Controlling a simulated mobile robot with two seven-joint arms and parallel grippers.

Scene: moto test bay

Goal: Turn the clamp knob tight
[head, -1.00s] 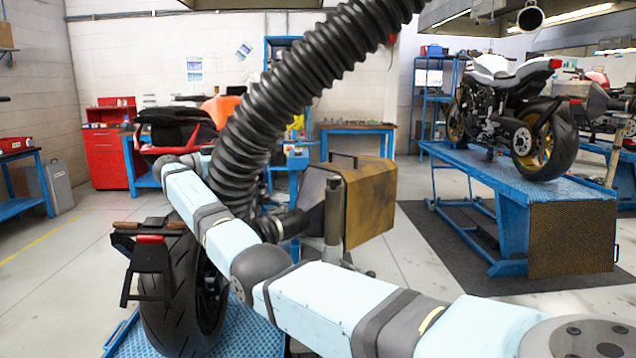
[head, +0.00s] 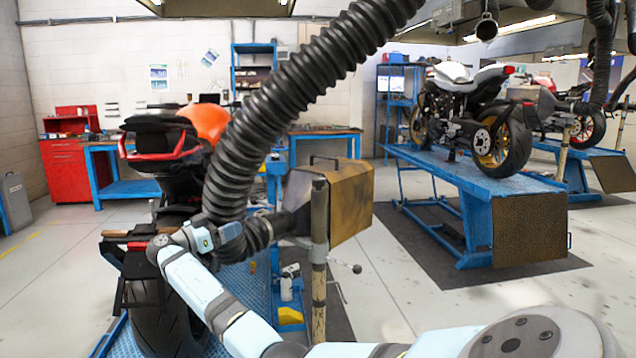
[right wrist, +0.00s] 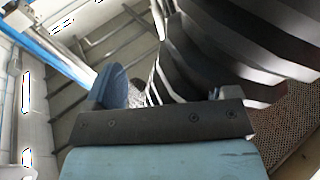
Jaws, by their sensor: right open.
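My right gripper (head: 232,232) is open at the lower part of the thick black ribbed hose (head: 285,85). In the right wrist view the two blue fingers (right wrist: 160,90) stand apart, with the hose (right wrist: 220,50) close beyond them; I cannot tell whether they touch it. The hose's lower end meets a brown metal box (head: 350,205) beside an upright post (head: 319,250). A short rod with a dark ball end (head: 357,268) sticks out from the post; it may be the clamp knob, but I cannot be sure. My left gripper is not in view.
A motorcycle with its rear tyre (head: 165,315) toward me stands on a blue lift at the left. Another motorcycle (head: 470,115) is on a blue lift table (head: 465,185) at the right. A red cabinet (head: 70,170) stands at the back left. Floor between the lifts is mostly clear.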

